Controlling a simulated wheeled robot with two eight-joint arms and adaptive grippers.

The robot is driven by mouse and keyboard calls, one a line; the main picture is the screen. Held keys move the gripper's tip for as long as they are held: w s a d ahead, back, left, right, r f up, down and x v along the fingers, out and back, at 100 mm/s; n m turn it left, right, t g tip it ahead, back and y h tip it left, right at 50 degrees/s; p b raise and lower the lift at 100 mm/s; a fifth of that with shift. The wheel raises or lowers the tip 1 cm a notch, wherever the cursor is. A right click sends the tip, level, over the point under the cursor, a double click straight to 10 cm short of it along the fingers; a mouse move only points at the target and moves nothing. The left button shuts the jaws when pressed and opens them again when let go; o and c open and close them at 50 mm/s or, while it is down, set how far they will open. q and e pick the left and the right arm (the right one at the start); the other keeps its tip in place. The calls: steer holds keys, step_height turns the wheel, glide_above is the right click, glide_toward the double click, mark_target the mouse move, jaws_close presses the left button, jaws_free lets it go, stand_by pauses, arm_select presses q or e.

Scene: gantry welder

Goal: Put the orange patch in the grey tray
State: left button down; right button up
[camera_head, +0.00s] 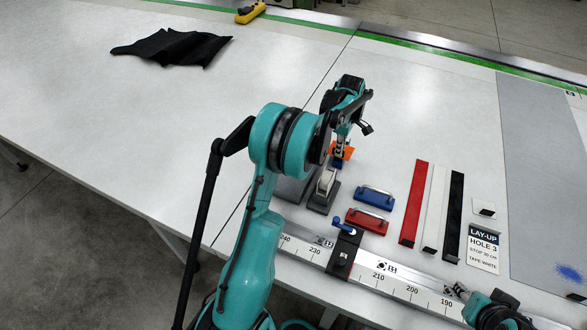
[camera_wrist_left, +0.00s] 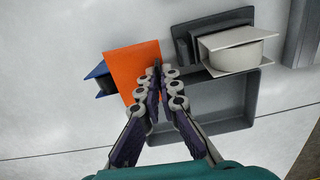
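The orange patch (camera_head: 347,152) is a thin flat sheet. It shows larger in the left wrist view (camera_wrist_left: 128,72), tilted, with its right edge at my fingertips. My left gripper (camera_head: 338,158) has its fingertips (camera_wrist_left: 163,72) drawn together on that edge. The grey tray (camera_head: 291,190) is partly hidden behind my left arm in the head view. In the left wrist view the empty tray (camera_wrist_left: 252,98) lies below and right of the patch, under the fingers. My right arm enters at the lower right; its gripper (camera_head: 458,291) shows only in part.
A white-topped item on a dark grey base (camera_head: 325,184) stands beside the tray. Blue (camera_head: 375,197) and red (camera_head: 367,221) handled blocks lie right of it. Red (camera_head: 415,203), white and black strips lie further right. A ruler rail (camera_head: 390,283) runs along the front. A black cloth (camera_head: 172,47) lies back left.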

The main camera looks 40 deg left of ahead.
arm_select(q)
steer(key=s+a, duration=1.2)
steer(key=s, duration=0.3)
steer(key=shift+n, duration=0.3)
steer(key=f, duration=0.7)
steer(key=shift+s+a, duration=0.2)
steer(key=shift+a, duration=0.1)
step_height(320, 180, down, 3)
steer(key=shift+s+d+r+b, duration=0.1)
steer(key=shift+b, duration=0.25)
steer(key=shift+f, duration=0.4)
